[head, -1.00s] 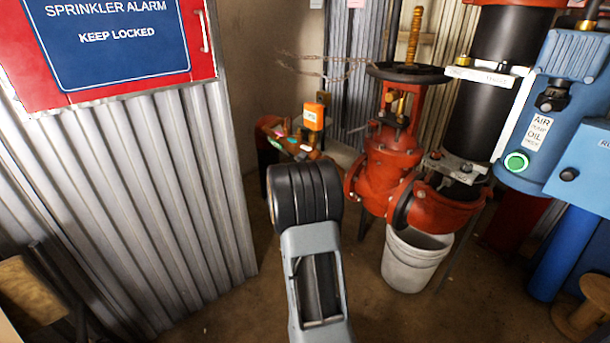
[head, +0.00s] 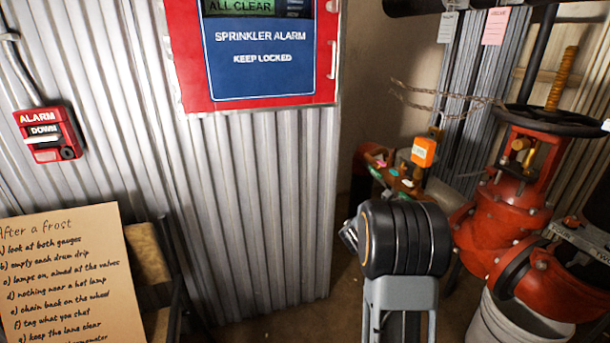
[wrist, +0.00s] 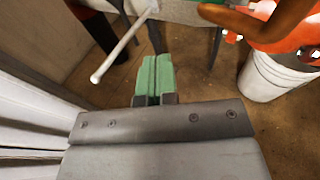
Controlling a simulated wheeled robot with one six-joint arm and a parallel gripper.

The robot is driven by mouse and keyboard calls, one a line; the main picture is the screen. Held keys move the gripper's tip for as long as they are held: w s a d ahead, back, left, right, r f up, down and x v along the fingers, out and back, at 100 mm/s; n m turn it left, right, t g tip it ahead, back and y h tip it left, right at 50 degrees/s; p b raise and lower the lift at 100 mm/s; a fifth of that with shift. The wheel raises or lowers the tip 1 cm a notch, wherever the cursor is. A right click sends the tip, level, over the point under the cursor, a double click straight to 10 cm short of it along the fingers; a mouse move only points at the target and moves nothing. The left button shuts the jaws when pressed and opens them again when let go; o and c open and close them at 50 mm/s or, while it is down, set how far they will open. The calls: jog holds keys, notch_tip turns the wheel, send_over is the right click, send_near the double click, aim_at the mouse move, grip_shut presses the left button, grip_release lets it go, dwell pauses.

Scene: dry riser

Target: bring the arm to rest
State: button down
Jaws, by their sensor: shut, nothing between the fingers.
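My arm (head: 405,238) rises at the lower right of the middle in the head view, its dark rounded joint in front of the red valve. My gripper is not clearly seen in the head view. In the wrist view my gripper (wrist: 152,80) shows its two green fingers pressed together, with nothing between them. The fingers point over the brown floor, with a pale rod (wrist: 120,50) beyond and to the left of them.
A red valve (head: 505,205) with a dark handwheel stands to the right over a white bucket (head: 515,322). The bucket also shows in the wrist view (wrist: 270,80). Corrugated wall (head: 250,200), red alarm box (head: 48,133) and frost notice (head: 65,275) are at left.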

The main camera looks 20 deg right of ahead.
jog(key=s+a+r+m+g+y+p, duration=0.2)
jog(key=s+a+r+m+p, duration=0.35)
jog(key=r+p, duration=0.3)
jog(key=s+a+r+m+g+y+p, duration=0.1)
jog(key=s+a+r+m+y+p, duration=0.25)
jog(key=a+r+m+p, duration=0.4)
jog(key=s+a+r+m+g+y+p, duration=0.15)
jog(key=s+a+r+m+p, duration=0.3)
jog(key=r+p, duration=0.55)
jog(key=s+a+r+m+y+p, duration=0.2)
jog(key=s+a+r+y+p, duration=0.1)
jog(key=a+r+p, duration=0.2)
jog(key=s+a+r+m+t+y+p, duration=0.1)
jog(key=s+a+r+m+y+p, duration=0.2)
jog(key=a+r+p, duration=0.3)
jog(key=a+r+y, duration=0.1)
jog(key=a, duration=0.3)
jog(key=shift+s+a+m+y, duration=0.3)
jog(key=shift+s+m, duration=0.05)
